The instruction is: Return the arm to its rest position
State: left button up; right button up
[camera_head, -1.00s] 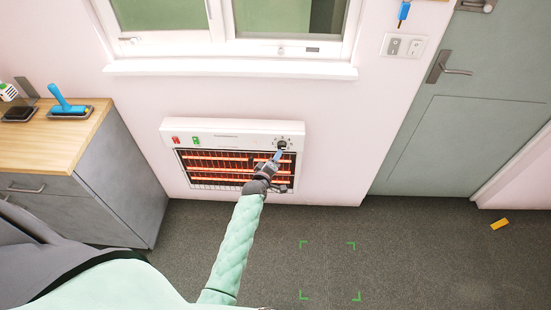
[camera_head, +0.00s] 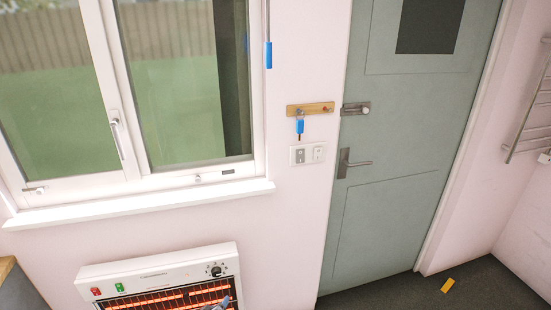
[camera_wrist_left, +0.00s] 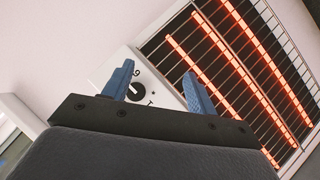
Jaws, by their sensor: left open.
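My left gripper (camera_wrist_left: 160,84) is open, its two blue fingers apart and nothing held between them. In the wrist view the black dial (camera_wrist_left: 137,90) of the wall heater (camera_wrist_left: 160,98) shows in the gap beyond the fingers, nearer the left one; I cannot tell the exact distance. In the head view only a fingertip of the left gripper shows at the bottom edge, in front of the heater (camera_head: 150,267), below its dial (camera_head: 215,270). The rest of that arm is out of frame. My right gripper is in neither view.
The heater bars (camera_wrist_left: 222,80) glow orange behind a wire grille. Above are a window sill (camera_head: 140,207) and window. To the right are a key rack (camera_head: 309,108) with a blue-tagged key (camera_head: 299,126), switches (camera_head: 308,154) and a grey-green door (camera_head: 400,200). A yellow object (camera_head: 447,285) lies on the floor.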

pick_arm(q)
jog(key=s+d+f+m+g+b, duration=0.15)
jog(key=s+f+m+g, duration=0.25)
jog(key=s+f, duration=0.6)
jog(key=s+d+f+m+g+b, duration=0.1)
jog(key=s+d+f+m+g, duration=0.15)
jog(key=s+f, duration=0.7)
jog(key=s+a+f+m+g+b, duration=0.1)
jog(key=s+f+g, duration=0.1)
jog(key=s+f, duration=0.6)
jog(key=s+a+f+m+g+y+b, duration=0.1)
jog(key=s+f+g+b, duration=0.1)
jog(key=s+f, duration=0.6)
jog(key=s, duration=0.7)
jog(key=shift+s+f, duration=0.2)
jog(key=shift+f, duration=0.2)
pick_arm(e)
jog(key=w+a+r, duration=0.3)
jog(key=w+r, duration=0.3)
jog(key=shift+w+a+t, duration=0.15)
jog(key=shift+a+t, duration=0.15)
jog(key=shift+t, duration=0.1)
pick_arm(q)
jog(key=shift+m, duration=0.25)
